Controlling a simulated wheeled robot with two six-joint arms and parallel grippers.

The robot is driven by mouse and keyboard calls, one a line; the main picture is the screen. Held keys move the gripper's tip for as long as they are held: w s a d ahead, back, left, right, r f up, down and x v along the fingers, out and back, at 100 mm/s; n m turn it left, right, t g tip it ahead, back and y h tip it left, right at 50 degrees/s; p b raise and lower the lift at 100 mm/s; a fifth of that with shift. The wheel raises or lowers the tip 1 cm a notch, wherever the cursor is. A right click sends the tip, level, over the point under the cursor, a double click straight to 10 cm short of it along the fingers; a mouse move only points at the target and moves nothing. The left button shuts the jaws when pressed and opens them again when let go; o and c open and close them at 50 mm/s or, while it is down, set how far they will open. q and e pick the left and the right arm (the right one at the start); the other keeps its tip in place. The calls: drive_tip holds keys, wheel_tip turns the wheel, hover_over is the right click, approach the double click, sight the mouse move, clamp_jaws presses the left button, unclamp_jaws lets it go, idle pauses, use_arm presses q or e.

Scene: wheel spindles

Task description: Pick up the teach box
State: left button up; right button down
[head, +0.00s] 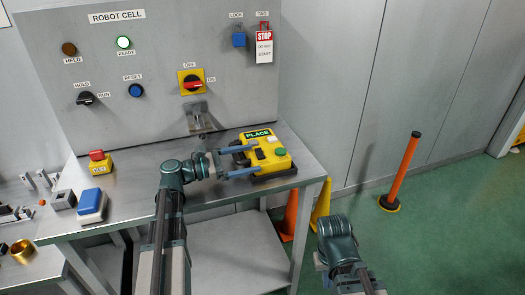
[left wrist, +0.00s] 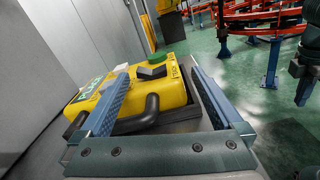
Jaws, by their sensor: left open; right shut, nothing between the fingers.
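The teach box (head: 268,152) is a yellow case with a green PLACE label, a green button and a black base, on the right end of the steel bench in the head view. It also shows in the left wrist view (left wrist: 168,92), with a black handle (left wrist: 137,118) on the near side. My left gripper (head: 253,159) is open, its blue fingers reaching toward the box's handle side. In the left wrist view the handle lies between the open fingers (left wrist: 157,72); contact cannot be told. My right arm shows at lower right, but its fingers are not visible.
The steel bench (head: 215,195) also carries a red-and-yellow button box (head: 99,163) and a blue-topped box (head: 91,205) at left. A control panel (head: 150,50) stands behind. Orange and yellow cones (head: 320,207) and an orange post (head: 404,170) stand right of the bench.

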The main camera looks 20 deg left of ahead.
sight(256, 159)
use_arm(q)
drive_tip(key=x, duration=0.3)
drive_tip(key=shift+w, duration=0.15)
drive_tip(key=shift+r, duration=0.1)
clamp_jaws()
